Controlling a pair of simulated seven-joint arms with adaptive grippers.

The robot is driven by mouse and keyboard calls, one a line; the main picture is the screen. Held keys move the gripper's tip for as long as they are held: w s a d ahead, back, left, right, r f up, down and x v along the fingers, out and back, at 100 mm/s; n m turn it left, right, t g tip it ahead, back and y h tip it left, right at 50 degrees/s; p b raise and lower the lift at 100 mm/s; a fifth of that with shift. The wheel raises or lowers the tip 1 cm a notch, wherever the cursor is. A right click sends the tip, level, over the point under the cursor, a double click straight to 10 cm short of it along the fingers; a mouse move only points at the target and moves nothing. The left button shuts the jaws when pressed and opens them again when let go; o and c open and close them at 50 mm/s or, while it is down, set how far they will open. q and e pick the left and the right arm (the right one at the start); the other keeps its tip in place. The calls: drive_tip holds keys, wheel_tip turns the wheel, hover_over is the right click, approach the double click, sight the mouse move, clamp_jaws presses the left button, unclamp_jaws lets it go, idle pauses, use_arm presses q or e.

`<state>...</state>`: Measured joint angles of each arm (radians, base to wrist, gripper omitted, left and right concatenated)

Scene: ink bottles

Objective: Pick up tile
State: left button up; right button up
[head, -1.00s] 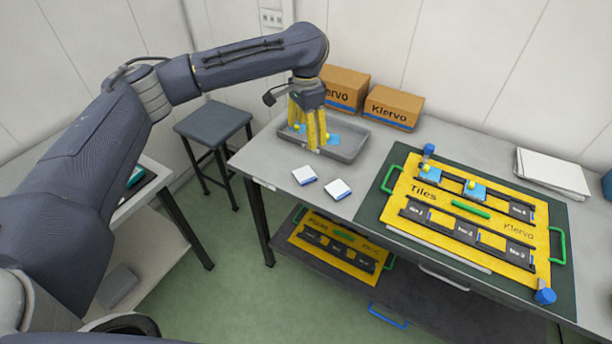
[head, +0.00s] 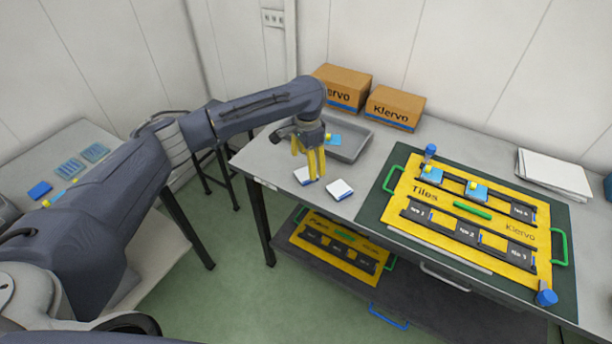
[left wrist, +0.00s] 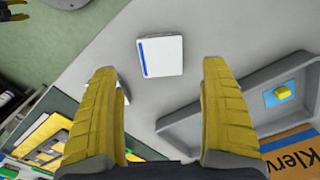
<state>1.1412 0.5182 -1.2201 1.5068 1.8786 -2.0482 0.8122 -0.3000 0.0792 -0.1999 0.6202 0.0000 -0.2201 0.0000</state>
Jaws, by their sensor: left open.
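Two white tiles with blue edges lie on the grey table. The left tile (head: 303,175) is partly behind my left gripper (head: 312,172); the other tile (head: 340,189) lies just right of it. My left gripper is open and empty, pointing down above the left tile. In the left wrist view one white tile (left wrist: 160,56) lies beyond and between the two open fingertips, apart from both. Another tile is mostly hidden behind the left finger there. A dark and yellow piece, likely my right gripper (left wrist: 12,11), shows at that view's top-left corner, cut off.
A grey tray (head: 352,151) behind the gripper holds a blue piece with a yellow knob (head: 333,140). Klervo boxes (head: 394,107) stand behind. A yellow Tiles board (head: 430,214) with green handles lies on a dark mat at right. The table's front edge is close to the tiles.

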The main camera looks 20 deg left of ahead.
sight(307, 174)
use_arm(q)
drive_tip(key=shift+f, duration=2.55)
drive_tip(key=shift+c, duration=0.3)
drive_tip(key=c, duration=1.3)
